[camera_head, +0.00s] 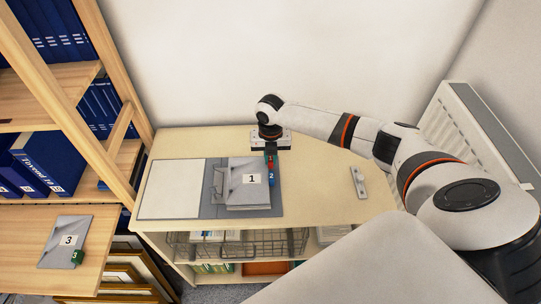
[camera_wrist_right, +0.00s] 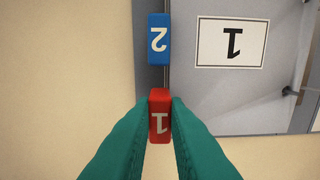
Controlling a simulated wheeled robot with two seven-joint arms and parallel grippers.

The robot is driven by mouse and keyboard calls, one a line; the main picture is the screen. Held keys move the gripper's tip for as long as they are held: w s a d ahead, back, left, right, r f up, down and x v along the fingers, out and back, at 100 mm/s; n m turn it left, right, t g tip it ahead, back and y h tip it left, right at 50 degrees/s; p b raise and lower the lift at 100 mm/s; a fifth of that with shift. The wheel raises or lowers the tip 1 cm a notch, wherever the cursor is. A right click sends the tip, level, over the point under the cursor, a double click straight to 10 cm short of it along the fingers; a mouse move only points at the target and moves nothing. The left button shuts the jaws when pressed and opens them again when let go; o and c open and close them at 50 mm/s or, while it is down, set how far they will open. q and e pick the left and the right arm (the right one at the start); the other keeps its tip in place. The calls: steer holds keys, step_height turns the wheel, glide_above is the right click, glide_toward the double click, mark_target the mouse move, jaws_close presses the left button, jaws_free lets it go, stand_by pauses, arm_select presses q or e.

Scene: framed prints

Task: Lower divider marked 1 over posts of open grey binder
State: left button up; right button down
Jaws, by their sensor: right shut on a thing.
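The grey binder (camera_head: 212,208) lies open on the cabinet top, its pale inner side (camera_head: 170,188) to the left. Its metal posts (camera_head: 216,186) show at the left edge of the grey divider marked 1 (camera_head: 240,195). The divider lies flat over the binder's right half; I cannot tell whether its holes are around the posts. My right gripper (camera_wrist_right: 159,105) is shut on the divider's red tab (camera_wrist_right: 159,118), also seen in the head view (camera_head: 270,160). A blue tab marked 2 (camera_wrist_right: 158,40) is beside it, its divider mostly hidden beneath. My left gripper is not in view.
A grey divider marked 3 (camera_head: 66,240) with a green tab lies on a wooden surface at left. Blue binders (camera_head: 45,165) fill the shelves. A small metal object (camera_head: 358,182) lies right of the binder. Bare cabinet top (camera_head: 320,190) lies between them.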

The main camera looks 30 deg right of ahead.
steer(key=shift+f, duration=0.3)
steer(key=c, duration=1.3)
jaws_free()
steer(key=shift+c, duration=0.2)
steer(key=shift+r, duration=0.1)
step_height(320, 180, up, 7)
steer(key=p, duration=0.6)
steer(key=shift+p, duration=0.3)
